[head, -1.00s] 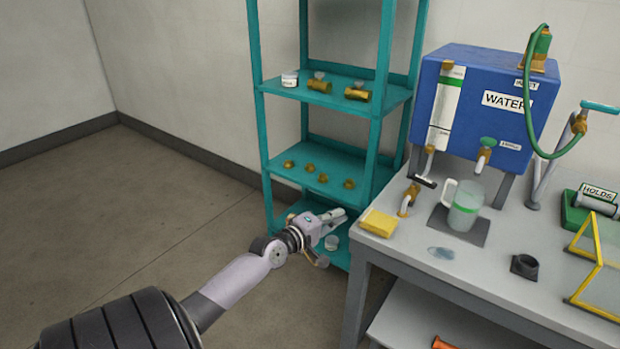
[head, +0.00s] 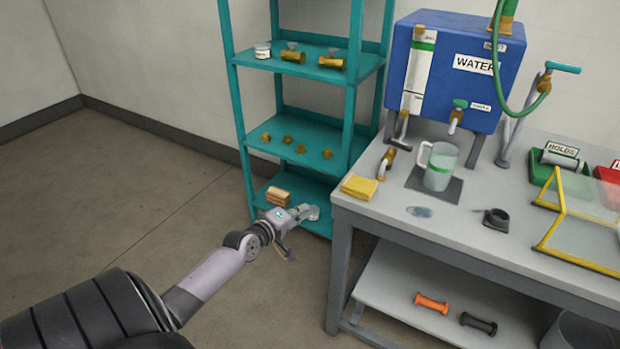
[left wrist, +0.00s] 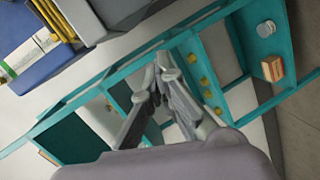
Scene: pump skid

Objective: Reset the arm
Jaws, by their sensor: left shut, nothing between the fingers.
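My left gripper (head: 300,213) is shut and empty in the head view, in front of the lowest visible shelf of the teal rack (head: 243,135). In the left wrist view its fingers (left wrist: 160,78) come together with nothing between them. A cardboard-coloured box (head: 278,196) stands on that shelf, just behind the gripper; it also shows in the left wrist view (left wrist: 272,68). A white-lidded jar (left wrist: 266,29) is near the box, and in the head view the gripper partly overlaps it. My right gripper is in neither view.
The workbench (head: 385,222) on the right carries a yellow cloth (head: 359,188), a jug (head: 438,167) and a blue water tank (head: 455,75). Small brass fittings (head: 287,139) sit on the middle shelf. Orange (head: 431,303) and black parts lie under the bench. The floor at left is clear.

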